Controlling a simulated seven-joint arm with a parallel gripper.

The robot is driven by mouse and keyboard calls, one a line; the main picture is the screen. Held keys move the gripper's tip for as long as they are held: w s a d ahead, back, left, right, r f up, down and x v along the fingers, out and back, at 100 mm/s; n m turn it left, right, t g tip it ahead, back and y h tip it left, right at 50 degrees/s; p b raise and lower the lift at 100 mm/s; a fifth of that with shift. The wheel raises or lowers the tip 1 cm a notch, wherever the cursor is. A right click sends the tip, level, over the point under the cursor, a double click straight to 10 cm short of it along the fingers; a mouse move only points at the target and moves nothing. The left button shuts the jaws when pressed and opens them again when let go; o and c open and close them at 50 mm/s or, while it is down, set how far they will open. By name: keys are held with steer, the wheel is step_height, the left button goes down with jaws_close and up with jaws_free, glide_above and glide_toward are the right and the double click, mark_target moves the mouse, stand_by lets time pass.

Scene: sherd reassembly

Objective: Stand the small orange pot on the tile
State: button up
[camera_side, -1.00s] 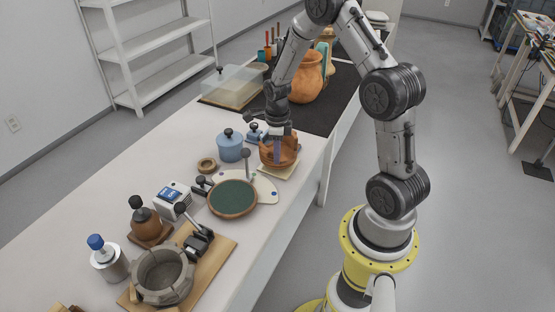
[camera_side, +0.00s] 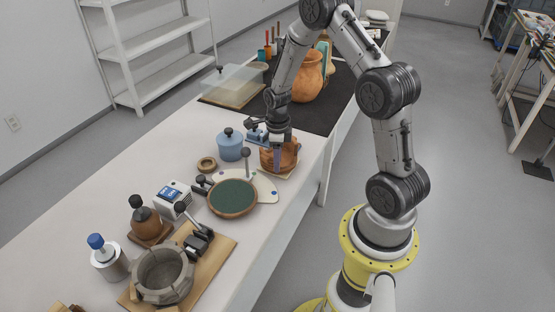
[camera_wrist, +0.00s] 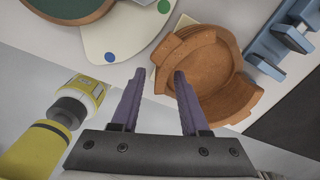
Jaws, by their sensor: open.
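The small orange pot (camera_side: 290,157) stands upright, as far as I can tell, over the pale tile (camera_side: 283,177), whose edge shows below it. In the wrist view the pot (camera_wrist: 208,68) shows its open top and a stepped, uneven rim. A pale tile corner (camera_wrist: 187,21) shows beside it. My gripper (camera_side: 277,158) is down at the pot's near side. In the wrist view my gripper (camera_wrist: 159,73) is open, with the right finger overlapping the pot's wall and the left finger outside it. I cannot tell whether a finger touches the pot, and its underside is hidden.
A green-topped round turntable (camera_side: 233,197) and a white palette-shaped board (camera_side: 263,187) lie close in front. A blue lidded jar (camera_side: 230,145) and a blue clamp-like tool (camera_wrist: 280,42) stand near the pot. A large orange jar (camera_side: 305,77) stands behind on the dark mat.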

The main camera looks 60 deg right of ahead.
steer(key=s+a+r+n+t, duration=0.1)
steer(key=a+r+n, duration=0.15)
steer(key=r, duration=0.65)
steer(key=s+a+r+n, duration=0.15)
steer(key=r+n, duration=0.25)
steer(key=r, duration=0.6)
steer(key=s+a+r+n+t, duration=0.2)
steer(key=s+a+r+n, duration=0.2)
steer(key=s+a+n, duration=0.3)
steer(key=s+a+r+n+t, duration=0.2)
steer(key=s+a+r+n, duration=0.2)
steer(key=n, duration=1.4)
steer(key=s+a, duration=0.3)
steer(key=s, duration=0.1)
steer(key=shift+a+r+t, duration=0.15)
steer(key=shift+r+t, duration=0.15)
steer(key=shift+r, duration=0.05)
steer(key=shift+o, duration=0.2)
